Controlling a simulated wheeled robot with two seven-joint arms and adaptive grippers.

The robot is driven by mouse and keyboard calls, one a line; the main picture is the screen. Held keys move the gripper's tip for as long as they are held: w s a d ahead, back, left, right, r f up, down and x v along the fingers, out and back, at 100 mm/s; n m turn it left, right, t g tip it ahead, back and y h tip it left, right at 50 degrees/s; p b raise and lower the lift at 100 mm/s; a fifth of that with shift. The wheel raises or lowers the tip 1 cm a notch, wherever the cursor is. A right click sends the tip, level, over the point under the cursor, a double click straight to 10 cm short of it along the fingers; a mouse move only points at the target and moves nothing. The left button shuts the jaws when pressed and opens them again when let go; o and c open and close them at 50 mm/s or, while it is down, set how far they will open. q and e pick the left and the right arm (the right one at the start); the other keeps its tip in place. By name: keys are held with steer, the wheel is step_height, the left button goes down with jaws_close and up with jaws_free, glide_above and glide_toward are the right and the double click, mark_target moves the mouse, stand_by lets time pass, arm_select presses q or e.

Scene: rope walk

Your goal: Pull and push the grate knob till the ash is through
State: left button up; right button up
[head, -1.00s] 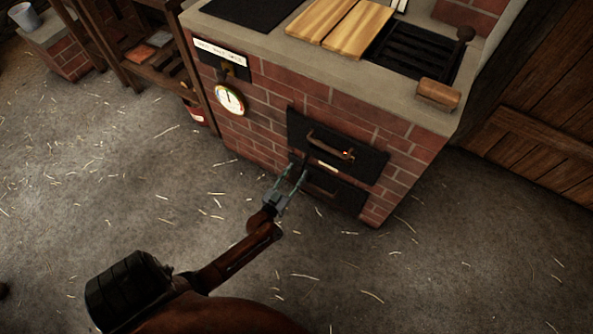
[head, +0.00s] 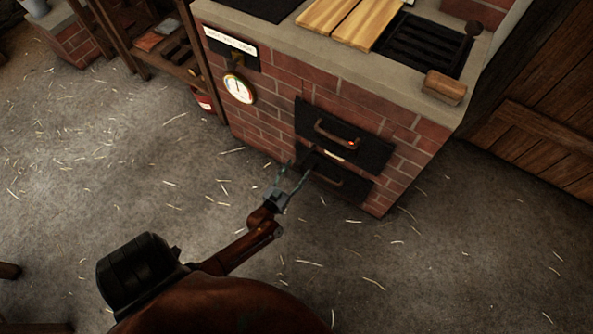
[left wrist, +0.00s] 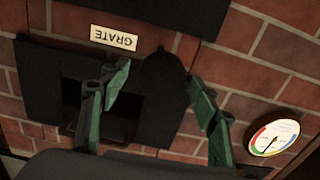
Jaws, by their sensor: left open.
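The grate knob (left wrist: 162,78) is a dark, rounded shape in the left wrist view, beside the upside-down GRATE label (left wrist: 114,38). It stands between the two green fingers of my left gripper (left wrist: 158,88), which are open with a gap on each side. In the head view my left gripper (head: 295,173) is low at the brick stove front (head: 270,110), just left of the lower dark door (head: 338,181). The knob is too dark and small there to make out clearly. Ash is not visible. My right gripper is not in view.
Above the lower door is an upper black door (head: 343,136) with a curved handle. A round gauge (head: 239,88) is on the bricks to the left. A wooden shelf (head: 165,45) stands further left. The straw-strewn floor (head: 130,170) is open in front.

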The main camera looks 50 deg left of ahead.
arm_select(q)
steer(key=shift+s, duration=0.1)
steer(key=v, duration=1.1)
steer(key=shift+s+d, duration=0.2)
steer(key=shift+s, duration=0.2)
steer(key=shift+d, duration=0.1)
